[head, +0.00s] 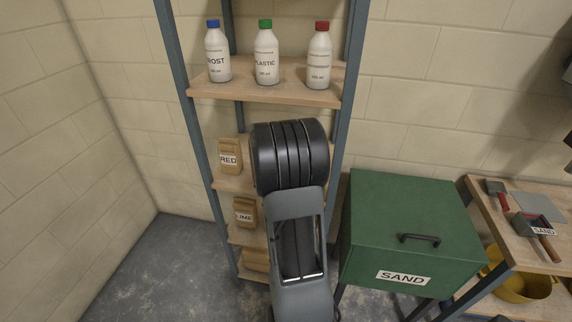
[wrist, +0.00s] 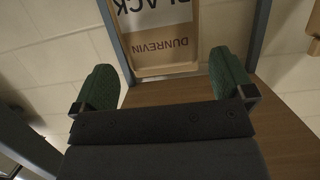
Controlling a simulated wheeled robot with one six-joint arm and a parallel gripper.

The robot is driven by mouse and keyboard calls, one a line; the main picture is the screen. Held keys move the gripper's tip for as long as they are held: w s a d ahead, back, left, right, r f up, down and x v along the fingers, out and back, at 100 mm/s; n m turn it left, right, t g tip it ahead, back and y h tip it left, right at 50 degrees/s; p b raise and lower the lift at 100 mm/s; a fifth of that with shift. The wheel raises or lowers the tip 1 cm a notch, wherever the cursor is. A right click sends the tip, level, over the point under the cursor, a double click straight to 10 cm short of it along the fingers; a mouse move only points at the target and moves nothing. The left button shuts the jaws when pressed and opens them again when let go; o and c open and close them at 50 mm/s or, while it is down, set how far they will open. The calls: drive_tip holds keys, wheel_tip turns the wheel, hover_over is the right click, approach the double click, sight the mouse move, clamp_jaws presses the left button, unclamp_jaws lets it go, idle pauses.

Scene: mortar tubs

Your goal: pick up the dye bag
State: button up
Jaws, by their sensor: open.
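In the wrist view a brown paper bag with a white label reading BLACK and the word DUNREVIN (wrist: 178,45) appears upside down, between and beyond the fingertips. My gripper (wrist: 162,62) is open, with its two green-padded fingers apart and nothing held between them. In the head view a small brown bag labelled RED (head: 229,157) stands on the middle shelf, left of my arm. My arm hides the right part of that shelf, and the gripper and the BLACK bag do not show in the head view.
The shelf unit (head: 263,90) holds three bottles with blue, green and red caps on top. A bag labelled LIME (head: 245,212) stands lower. A green SAND bin (head: 415,220) stands close on the right, beside a wooden bench (head: 505,225) with tools.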

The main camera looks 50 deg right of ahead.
drive_tip(key=shift+p+x, duration=0.85)
drive_tip(key=shift+x, duration=1.85)
drive_tip(key=shift+r, duration=0.1)
drive_tip(key=c, duration=1.5)
drive_tip(key=shift+w+r, duration=0.1)
drive_tip(key=shift+c, duration=0.4)
